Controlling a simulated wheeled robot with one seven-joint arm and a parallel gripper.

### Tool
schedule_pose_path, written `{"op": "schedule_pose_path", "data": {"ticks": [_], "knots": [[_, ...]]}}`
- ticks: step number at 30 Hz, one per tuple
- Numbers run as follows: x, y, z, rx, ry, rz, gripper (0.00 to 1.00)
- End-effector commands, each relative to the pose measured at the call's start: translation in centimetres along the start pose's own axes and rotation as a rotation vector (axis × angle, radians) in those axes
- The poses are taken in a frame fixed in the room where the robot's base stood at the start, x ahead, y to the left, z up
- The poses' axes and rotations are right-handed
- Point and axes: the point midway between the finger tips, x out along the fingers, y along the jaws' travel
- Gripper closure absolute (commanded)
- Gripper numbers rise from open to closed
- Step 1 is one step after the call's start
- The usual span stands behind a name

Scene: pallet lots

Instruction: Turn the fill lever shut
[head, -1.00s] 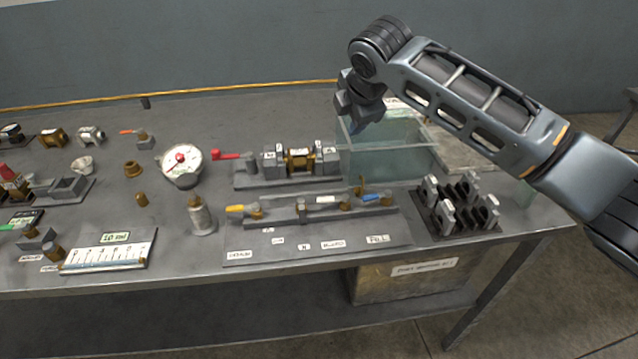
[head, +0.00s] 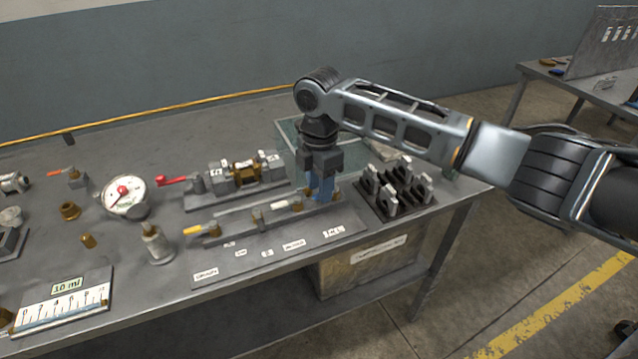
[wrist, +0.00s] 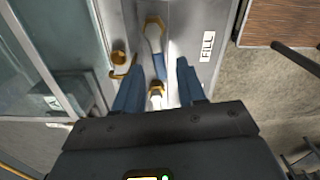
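The fill lever (wrist: 160,66) is a short blue handle in the wrist view, lying roughly in line with the pipe and its brass fittings (wrist: 154,24). The white FILL label (wrist: 207,46) is on the plate to its right; it also shows in the head view (head: 334,232). My gripper (head: 322,190) points down at the right end of the valve rail (head: 262,219). Its two blue fingers stand apart in the wrist view, one on each side of the lever. A gap shows between them, and I cannot tell any contact. In the head view the fingers hide the lever.
A black rack with grey clips (head: 402,192) stands close to the right. A glass tank (head: 287,133) is behind my gripper. A yellow lever (head: 194,230) is at the rail's left end, and a red lever (head: 172,181) and a gauge (head: 125,197) are farther left.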

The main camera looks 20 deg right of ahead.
Motion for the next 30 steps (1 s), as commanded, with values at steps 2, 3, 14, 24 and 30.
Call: {"op": "schedule_pose_path", "data": {"ticks": [2, 3, 14, 24, 30], "knots": [[0.39, -0.02, 0.0, 0.0, -0.001, -0.001, 0.6], [0.51, -0.01, -0.01, -0.001, -0.001, 0.0, 0.6], [0.6, 0.01, -0.03, -0.001, -0.001, 0.001, 0.71], [0.57, 0.02, -0.02, -0.001, -0.001, 0.001, 1.0], [0.55, 0.04, -0.03, 0.002, 0.0, 0.001, 1.0]]}}
